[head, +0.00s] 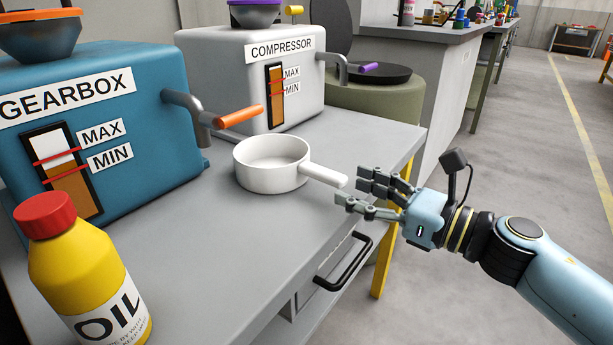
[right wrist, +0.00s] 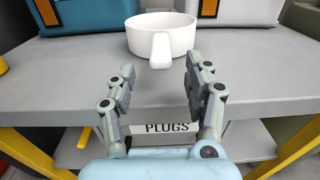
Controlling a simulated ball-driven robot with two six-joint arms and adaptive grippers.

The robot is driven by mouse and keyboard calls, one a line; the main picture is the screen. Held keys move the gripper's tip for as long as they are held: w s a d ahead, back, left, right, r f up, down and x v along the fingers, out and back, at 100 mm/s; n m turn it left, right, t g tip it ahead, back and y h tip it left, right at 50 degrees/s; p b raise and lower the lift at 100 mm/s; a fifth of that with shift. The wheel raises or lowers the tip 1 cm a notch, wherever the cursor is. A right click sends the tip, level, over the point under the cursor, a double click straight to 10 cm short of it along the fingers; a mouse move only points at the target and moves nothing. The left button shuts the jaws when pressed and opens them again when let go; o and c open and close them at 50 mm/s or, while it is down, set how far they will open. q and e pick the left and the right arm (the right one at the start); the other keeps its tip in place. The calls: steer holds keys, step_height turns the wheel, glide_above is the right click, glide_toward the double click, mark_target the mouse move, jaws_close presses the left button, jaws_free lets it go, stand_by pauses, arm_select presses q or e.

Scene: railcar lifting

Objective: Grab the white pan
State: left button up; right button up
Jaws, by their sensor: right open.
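The white pan (head: 270,166) stands upright on the grey workbench, and its handle (head: 323,175) points right toward the bench's front edge. My right gripper (head: 352,193) is open and empty, with its fingertips close to the end of the handle. In the right wrist view the pan (right wrist: 178,36) is ahead, and its handle (right wrist: 161,50) lies between the lines of the two open finger sides of my gripper (right wrist: 158,78), beyond the tips. The left gripper is not in view.
The grey workbench (head: 215,235) carries a blue gearbox box (head: 150,120), a white compressor box (head: 215,65) and a yellow oil bottle (head: 85,265) with a red cap. An orange-handled lever (head: 238,116) sticks out near the pan. A drawer handle (head: 345,262) juts from the bench front.

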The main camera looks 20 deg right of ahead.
mark_target(303, 165)
steer(key=x, duration=0.9)
steer(key=shift+r, duration=0.25)
jaws_close()
